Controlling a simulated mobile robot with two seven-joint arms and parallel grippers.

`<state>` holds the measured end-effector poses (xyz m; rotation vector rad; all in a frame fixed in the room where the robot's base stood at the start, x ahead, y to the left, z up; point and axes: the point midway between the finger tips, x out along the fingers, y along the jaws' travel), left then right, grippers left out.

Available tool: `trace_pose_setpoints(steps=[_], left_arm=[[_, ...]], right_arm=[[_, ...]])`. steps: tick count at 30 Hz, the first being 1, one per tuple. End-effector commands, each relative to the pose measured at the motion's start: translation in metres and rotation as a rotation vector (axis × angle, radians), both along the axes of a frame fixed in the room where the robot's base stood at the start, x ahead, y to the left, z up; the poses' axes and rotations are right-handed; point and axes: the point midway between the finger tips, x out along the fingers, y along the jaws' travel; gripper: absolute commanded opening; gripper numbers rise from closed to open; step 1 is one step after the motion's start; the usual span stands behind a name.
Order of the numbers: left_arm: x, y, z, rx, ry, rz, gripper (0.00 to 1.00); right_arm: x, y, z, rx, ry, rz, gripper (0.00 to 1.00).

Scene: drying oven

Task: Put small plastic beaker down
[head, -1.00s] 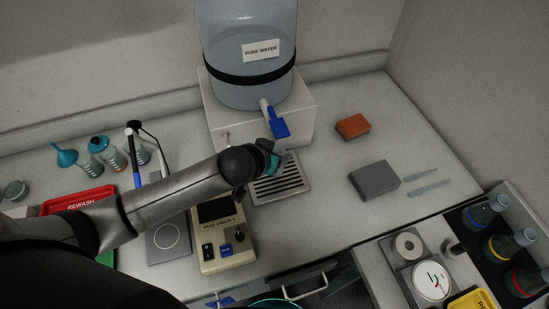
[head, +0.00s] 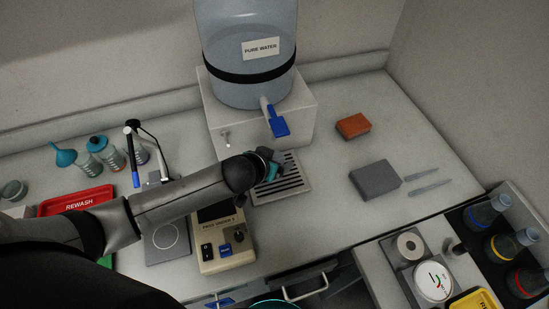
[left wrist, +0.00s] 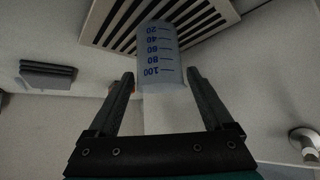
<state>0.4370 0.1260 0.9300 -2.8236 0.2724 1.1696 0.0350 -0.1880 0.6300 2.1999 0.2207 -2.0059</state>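The small plastic beaker (left wrist: 160,55) is translucent with blue graduation marks. In the left wrist view it is inverted, with its base end towards the slotted drip tray (left wrist: 222,14). My left gripper (left wrist: 160,77) has its fingers apart on both sides of the beaker's rim end, with a narrow gap on each side. In the head view the left gripper (head: 268,164) is at the left part of the drip tray (head: 297,183), in front of the pure water dispenser. It largely hides the beaker there. My right gripper is not in view.
The water tank (head: 250,80) has a blue tap (head: 279,124) close above the gripper. A meter (head: 225,250) stands just in front.

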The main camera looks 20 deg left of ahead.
Motion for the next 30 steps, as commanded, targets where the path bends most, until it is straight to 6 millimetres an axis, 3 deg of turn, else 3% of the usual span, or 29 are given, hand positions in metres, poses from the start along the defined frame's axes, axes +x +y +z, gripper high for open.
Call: trace_pose_setpoints(steps=[14, 30], left_arm=[[-0.007, 0.001, 0.01, -0.001, 0.001, -0.001, 0.9], [-0.065, 0.013, 0.07, 0.001, 0.0, -0.001, 0.9]], right_arm=[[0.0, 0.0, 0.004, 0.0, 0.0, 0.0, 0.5], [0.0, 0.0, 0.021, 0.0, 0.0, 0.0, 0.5]])
